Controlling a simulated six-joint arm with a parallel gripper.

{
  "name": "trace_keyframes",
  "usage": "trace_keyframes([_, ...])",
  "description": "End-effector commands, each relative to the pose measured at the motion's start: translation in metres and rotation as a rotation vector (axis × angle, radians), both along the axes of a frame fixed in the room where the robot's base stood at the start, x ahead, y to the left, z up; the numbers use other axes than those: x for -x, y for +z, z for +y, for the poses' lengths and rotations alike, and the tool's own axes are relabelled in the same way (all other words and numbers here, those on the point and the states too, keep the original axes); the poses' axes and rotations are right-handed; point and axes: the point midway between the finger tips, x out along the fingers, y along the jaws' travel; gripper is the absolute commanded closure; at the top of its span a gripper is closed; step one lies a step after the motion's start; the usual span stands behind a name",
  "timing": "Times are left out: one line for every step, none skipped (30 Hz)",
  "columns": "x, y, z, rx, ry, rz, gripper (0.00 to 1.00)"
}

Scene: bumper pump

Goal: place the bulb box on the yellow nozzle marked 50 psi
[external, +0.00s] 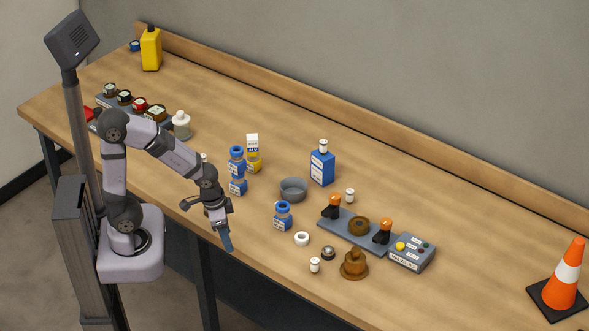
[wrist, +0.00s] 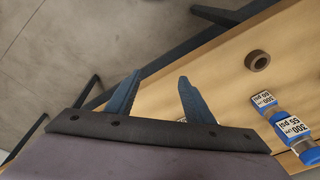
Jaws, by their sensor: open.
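The yellow piece has a white label too small to read in the external view. My gripper (external: 227,241) is at the table's front edge, pointing down, well in front of the box and apart from it. In the wrist view its two dark blue fingers (wrist: 158,88) are spread with nothing between them. The box and yellow nozzle do not show clearly in the wrist view.
A blue bottle (external: 322,167) stands behind.

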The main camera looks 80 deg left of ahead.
Motion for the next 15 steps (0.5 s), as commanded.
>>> trace_keyframes([0.017,-0.002,-0.017,0.025,-0.026,0.044,0.52])
trace_keyframes([0.026,-0.003,-0.025,0.038,-0.034,0.07,0.52])
trace_keyframes([0.036,-0.004,-0.034,0.054,-0.046,0.098,0.52])
trace_keyframes([0.043,-0.005,-0.039,0.064,-0.053,0.116,0.52])
trace_keyframes([0.048,-0.005,-0.043,0.073,-0.059,0.13,0.52])
trace_keyframes([0.054,-0.006,-0.047,0.081,-0.064,0.146,0.52])
trace_keyframes([0.057,-0.006,-0.05,0.085,-0.067,0.154,0.52])
trace_keyframes([0.059,-0.006,-0.051,0.089,-0.069,0.16,0.52])
trace_keyframes([0.061,-0.006,-0.053,0.092,-0.071,0.165,0.52])
trace_keyframes([0.062,-0.006,-0.053,0.093,-0.072,0.167,0.52])
trace_keyframes([0.062,-0.006,-0.053,0.093,-0.072,0.168,0.52])
trace_keyframes([0.062,-0.006,-0.053,0.093,-0.071,0.168,0.52])
trace_keyframes([0.062,-0.006,-0.053,0.093,-0.071,0.168,0.52])
trace_keyframes([0.062,-0.006,-0.053,0.093,-0.071,0.167,0.52])
trace_keyframes([0.062,-0.006,-0.053,0.092,-0.07,0.167,0.52])
